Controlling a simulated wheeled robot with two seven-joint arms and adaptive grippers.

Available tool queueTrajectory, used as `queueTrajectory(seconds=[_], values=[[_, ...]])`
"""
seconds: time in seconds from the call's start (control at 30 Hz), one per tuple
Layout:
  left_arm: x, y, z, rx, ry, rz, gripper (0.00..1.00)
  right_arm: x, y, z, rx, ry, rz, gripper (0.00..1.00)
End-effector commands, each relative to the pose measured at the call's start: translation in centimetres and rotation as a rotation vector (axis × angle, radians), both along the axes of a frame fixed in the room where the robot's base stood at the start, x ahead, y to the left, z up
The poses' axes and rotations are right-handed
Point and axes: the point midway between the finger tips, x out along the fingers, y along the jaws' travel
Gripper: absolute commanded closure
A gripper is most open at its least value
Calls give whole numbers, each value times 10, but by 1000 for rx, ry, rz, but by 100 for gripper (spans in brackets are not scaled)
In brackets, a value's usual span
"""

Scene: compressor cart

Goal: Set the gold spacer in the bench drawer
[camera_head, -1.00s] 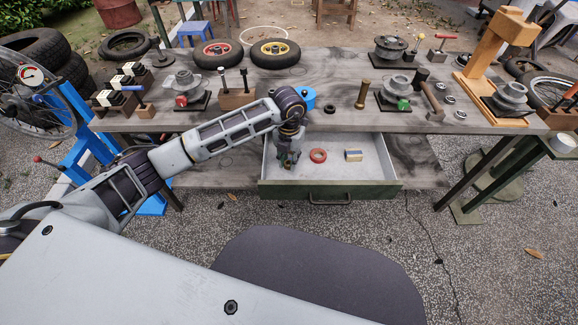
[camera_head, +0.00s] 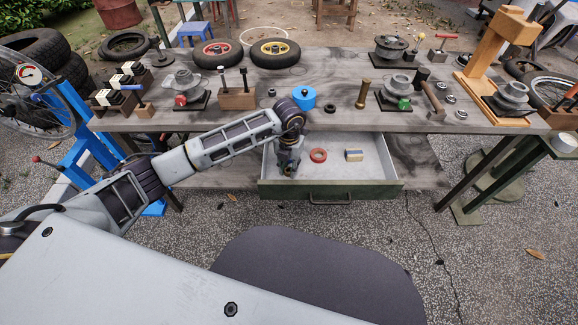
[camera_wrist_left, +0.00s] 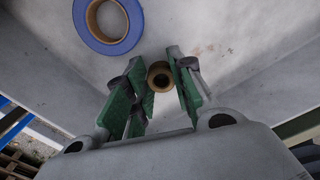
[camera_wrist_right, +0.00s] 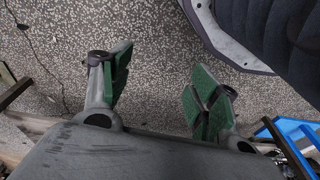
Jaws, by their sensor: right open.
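The gold spacer (camera_wrist_left: 160,77) is a small hollow ring in the left wrist view. It sits between the fingertips of my left gripper (camera_wrist_left: 161,82), which look closed on its two sides. In the head view my left gripper (camera_head: 289,166) is down inside the left part of the open bench drawer (camera_head: 330,189), and the spacer is hidden there. Whether the spacer touches the drawer floor I cannot tell. My right gripper (camera_wrist_right: 157,88) is open and empty above the speckled ground, outside the head view.
A blue roll (camera_wrist_left: 107,44) lies beyond my left fingers in the wrist view. The bench top (camera_head: 330,120) above holds several parts.

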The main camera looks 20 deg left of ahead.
Motion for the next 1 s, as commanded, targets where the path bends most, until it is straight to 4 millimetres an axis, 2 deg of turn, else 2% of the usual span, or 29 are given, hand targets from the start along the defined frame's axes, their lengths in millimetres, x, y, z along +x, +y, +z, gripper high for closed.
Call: queueTrajectory(seconds=[0.03,0.17,0.7,1.0], values=[[0,0,0,0,0,0,71,1,0,2,0,-2,0,39],[0,0,0,0,0,0,54,2,1,4,2,-7,0,39],[0,0,3,0,0,0,54,1,0,2,1,-6,0,39],[1,0,40,0,-4,1,54,-3,-3,-18,-5,-10,-3,39]])
